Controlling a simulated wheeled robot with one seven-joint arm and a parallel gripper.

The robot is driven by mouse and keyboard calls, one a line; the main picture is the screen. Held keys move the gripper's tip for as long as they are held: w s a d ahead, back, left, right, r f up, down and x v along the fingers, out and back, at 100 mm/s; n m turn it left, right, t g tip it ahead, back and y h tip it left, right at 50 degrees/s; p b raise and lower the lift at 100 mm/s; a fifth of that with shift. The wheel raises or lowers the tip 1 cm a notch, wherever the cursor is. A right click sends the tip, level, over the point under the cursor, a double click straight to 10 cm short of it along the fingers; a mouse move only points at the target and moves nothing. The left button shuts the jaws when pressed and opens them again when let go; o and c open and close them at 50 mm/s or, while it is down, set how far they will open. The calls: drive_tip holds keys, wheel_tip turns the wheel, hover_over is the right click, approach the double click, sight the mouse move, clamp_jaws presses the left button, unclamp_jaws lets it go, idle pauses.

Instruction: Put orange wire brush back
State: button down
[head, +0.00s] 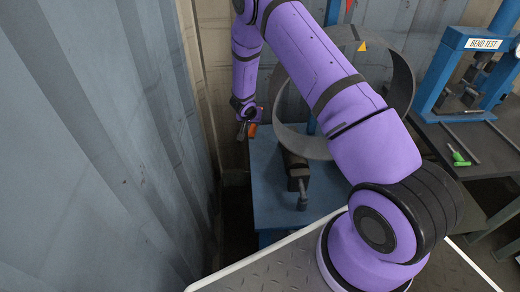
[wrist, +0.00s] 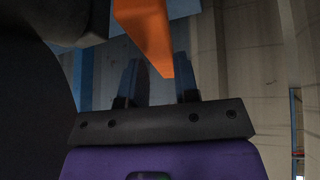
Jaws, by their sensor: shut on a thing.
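The orange wire brush (wrist: 147,28) is held in my gripper (wrist: 158,78). In the wrist view its orange part comes down from the top edge and tapers to an end between the two fingers. Its bristles cannot be made out. In the head view my gripper (head: 243,131) hangs at the far left edge of the blue table, and a small orange bit of the brush (head: 252,131) shows beside the fingers. The gripper is shut on the brush.
A blue table (head: 265,205) carries a dark vise (head: 298,178) and a large metal ring (head: 402,85), partly behind my arm. A corrugated wall (head: 100,150) stands close on the left. At right, a dark bench holds a blue bend-test press (head: 450,65) and a green-handled tool (head: 458,157).

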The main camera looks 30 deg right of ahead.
drive_tip(key=shift+m+g+h, duration=0.3)
drive_tip(key=shift+m, duration=0.4)
drive_tip(key=shift+s+d+f, duration=0.2)
drive_tip(key=shift+f, duration=2.1)
drive_tip(key=shift+s+d+f, duration=0.15)
drive_tip(key=shift+s+f, duration=0.05)
drive_tip(key=shift+f, duration=2.05)
drive_tip(key=shift+s+d+f, duration=0.2)
drive_tip(key=shift+f, duration=2.1)
drive_tip(key=shift+f, duration=0.15)
drive_tip(key=c, duration=0.9)
unclamp_jaws()
drive_tip(key=shift+o, duration=0.2)
